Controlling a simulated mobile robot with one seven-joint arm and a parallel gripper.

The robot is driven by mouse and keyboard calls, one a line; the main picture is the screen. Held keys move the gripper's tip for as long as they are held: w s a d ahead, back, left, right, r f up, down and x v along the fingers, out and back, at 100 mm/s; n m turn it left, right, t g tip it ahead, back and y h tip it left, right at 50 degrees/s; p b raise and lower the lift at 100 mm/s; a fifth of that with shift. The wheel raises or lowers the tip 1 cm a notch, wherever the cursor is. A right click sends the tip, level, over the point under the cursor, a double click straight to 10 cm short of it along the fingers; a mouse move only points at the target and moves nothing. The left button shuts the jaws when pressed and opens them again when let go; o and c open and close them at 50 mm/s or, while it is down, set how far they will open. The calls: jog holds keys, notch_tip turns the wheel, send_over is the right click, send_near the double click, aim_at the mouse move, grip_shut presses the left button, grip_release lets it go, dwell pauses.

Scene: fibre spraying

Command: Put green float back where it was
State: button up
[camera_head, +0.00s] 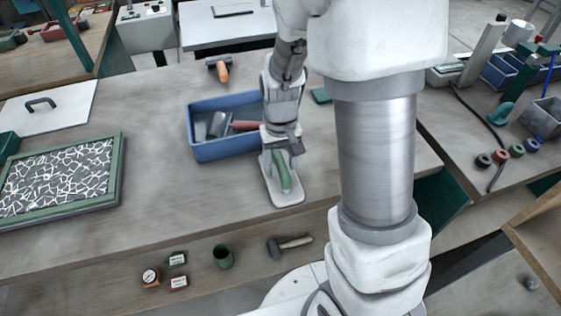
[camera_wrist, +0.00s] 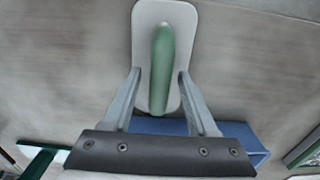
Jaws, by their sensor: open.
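The green float has a pale flat plate (camera_head: 287,199) with a green handle (camera_head: 284,180). It lies on the wooden workbench (camera_head: 150,195) close to the front edge, in front of the blue bin. In the wrist view the pale plate (camera_wrist: 184,20) and green handle (camera_wrist: 161,62) are in the middle. My gripper (camera_head: 281,160) is over the float. In the wrist view its two grey fingers (camera_wrist: 160,74) are open, one on each side of the handle, with a gap on both sides.
A blue bin (camera_head: 205,150) holding a red-handled tool and grey pieces stands just behind the float. A green-framed mosaic panel (camera_head: 118,165) lies at left. An orange-handled tool (camera_head: 222,73) is behind the bin. A hammer (camera_head: 290,243) and green cup (camera_head: 223,257) are below the front edge.

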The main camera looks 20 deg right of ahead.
aim_at(281, 161)
notch_tip(281, 161, up, 12)
jog(key=p, duration=0.2)
jog(key=s+r+t, duration=0.5)
jog(key=s+r, duration=0.7)
jog(key=s, duration=0.2)
jog(key=shift+t, duration=0.3)
dwell(1.1)
